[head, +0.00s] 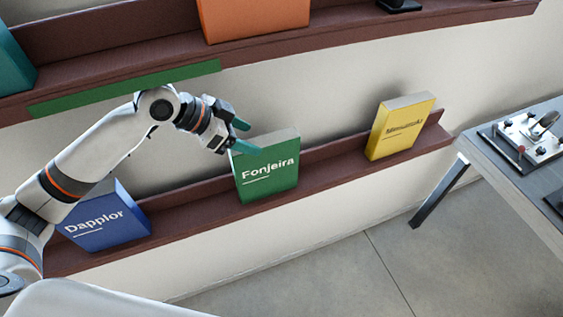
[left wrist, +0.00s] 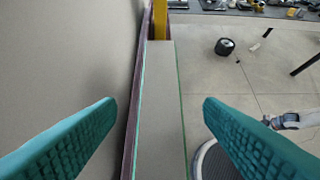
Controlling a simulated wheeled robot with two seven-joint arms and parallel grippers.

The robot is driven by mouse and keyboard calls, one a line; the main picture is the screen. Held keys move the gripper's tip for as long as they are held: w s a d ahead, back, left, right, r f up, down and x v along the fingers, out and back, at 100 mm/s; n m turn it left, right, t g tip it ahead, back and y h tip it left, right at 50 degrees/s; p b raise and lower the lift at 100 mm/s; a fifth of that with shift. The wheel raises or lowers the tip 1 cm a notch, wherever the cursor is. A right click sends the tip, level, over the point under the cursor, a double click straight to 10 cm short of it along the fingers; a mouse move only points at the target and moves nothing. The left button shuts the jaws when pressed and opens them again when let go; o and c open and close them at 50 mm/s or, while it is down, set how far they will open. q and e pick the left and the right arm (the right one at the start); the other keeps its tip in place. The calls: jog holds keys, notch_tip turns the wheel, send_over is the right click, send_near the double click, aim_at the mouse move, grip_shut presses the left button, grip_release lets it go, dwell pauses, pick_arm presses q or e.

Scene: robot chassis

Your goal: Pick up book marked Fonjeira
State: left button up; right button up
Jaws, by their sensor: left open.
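The green book marked Fonjeira (head: 268,170) stands upright on the lower brown shelf, leaning back towards the wall. My left gripper (head: 252,137) is open and empty at the book's top left corner, with one teal finger in front of the cover. In the left wrist view the book's pale top edge (left wrist: 160,100) runs lengthwise between the spread fingers of the left gripper (left wrist: 158,104), with a gap on each side. Whether a finger touches the book cannot be told.
A blue book marked Dapplor (head: 105,222) stands left on the lower shelf (head: 345,168), partly behind my left arm. A yellow book (head: 400,127) stands right. The upper shelf (head: 120,70) holds an orange book (head: 255,15). A table (head: 530,165) stands at right.

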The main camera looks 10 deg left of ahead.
aim_at(263, 141)
pick_arm(q)
jog(key=shift+w+d+f, duration=0.15)
jog(key=shift+w+d, duration=0.05)
jog(key=shift+d, duration=0.05)
jog(key=p+x, duration=0.2)
jog(key=x, duration=0.1)
jog(key=shift+w+d, duration=0.1)
jog(key=shift+d, duration=0.2)
jog(key=p+x, duration=0.1)
jog(key=x, duration=0.1)
jog(key=shift+w+d+f, duration=0.1)
jog(key=shift+d+f, duration=0.05)
jog(key=shift+f, duration=0.1)
jog(key=shift+w+d+f, duration=0.15)
jog(key=shift+f, duration=0.1)
jog(key=shift+d+f, duration=0.1)
jog(key=shift+c, duration=0.3)
pick_arm(e)
jog(key=r, duration=0.2)
jog(key=a+r, duration=0.1)
jog(key=shift+s+r, duration=0.15)
jog(key=shift+s, duration=0.2)
pick_arm(q)
grip_shut()
pick_arm(e)
jog(key=shift+w, duration=0.15)
